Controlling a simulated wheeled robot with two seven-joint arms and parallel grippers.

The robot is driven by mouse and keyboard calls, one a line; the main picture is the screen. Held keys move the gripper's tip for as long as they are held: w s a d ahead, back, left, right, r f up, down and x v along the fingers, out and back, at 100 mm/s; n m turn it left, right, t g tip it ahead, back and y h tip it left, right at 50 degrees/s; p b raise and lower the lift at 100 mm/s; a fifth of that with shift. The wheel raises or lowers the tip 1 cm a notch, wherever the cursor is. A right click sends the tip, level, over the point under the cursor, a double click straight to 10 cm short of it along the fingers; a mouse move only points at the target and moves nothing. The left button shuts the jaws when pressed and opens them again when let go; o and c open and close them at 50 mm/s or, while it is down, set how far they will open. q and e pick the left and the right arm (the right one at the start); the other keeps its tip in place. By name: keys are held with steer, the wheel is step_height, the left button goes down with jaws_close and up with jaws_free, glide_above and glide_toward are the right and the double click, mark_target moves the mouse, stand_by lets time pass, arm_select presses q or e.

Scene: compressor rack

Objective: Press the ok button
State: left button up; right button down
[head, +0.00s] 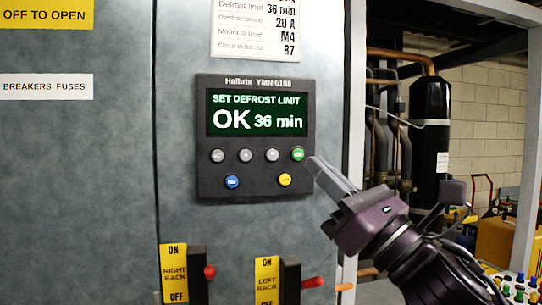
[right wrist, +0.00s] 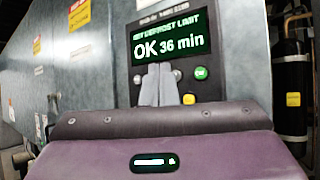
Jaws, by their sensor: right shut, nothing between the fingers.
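The dark control panel (head: 255,180) is on a grey cabinet door. Its screen (head: 257,113) reads "SET DEFROST LIMIT" and "OK 36 min". A green button (head: 298,154) sits at the right end of the upper button row; its label is too small to read surely. It also shows in the right wrist view (right wrist: 201,73). My right gripper (head: 314,164) is shut and empty, its tips just right of and below the green button in the head view. In the right wrist view the fingers (right wrist: 160,70) appear left of it. Contact cannot be told. My left gripper is out of view.
Grey buttons (head: 246,155) share the upper row; a blue button (head: 232,182) and a yellow button (head: 285,180) sit below. Two red-handled rack switches, right (head: 209,272) and left (head: 313,282), stick out lower down. Pipes and a black cylinder (head: 429,125) stand at right.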

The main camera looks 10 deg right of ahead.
mark_target(298, 154)
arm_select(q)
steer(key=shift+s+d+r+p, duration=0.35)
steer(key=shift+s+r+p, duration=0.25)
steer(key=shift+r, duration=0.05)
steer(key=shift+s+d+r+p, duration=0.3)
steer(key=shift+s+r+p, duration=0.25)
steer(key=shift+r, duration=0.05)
arm_select(e)
steer(key=w, duration=0.7)
steer(key=shift+d+r, duration=0.25)
steer(key=shift+d, duration=0.1)
steer(key=shift+w, duration=0.1)
steer(key=shift+w, duration=0.1)
stand_by(0.8)
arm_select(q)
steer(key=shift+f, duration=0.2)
arm_select(e)
steer(key=shift+w, duration=0.35)
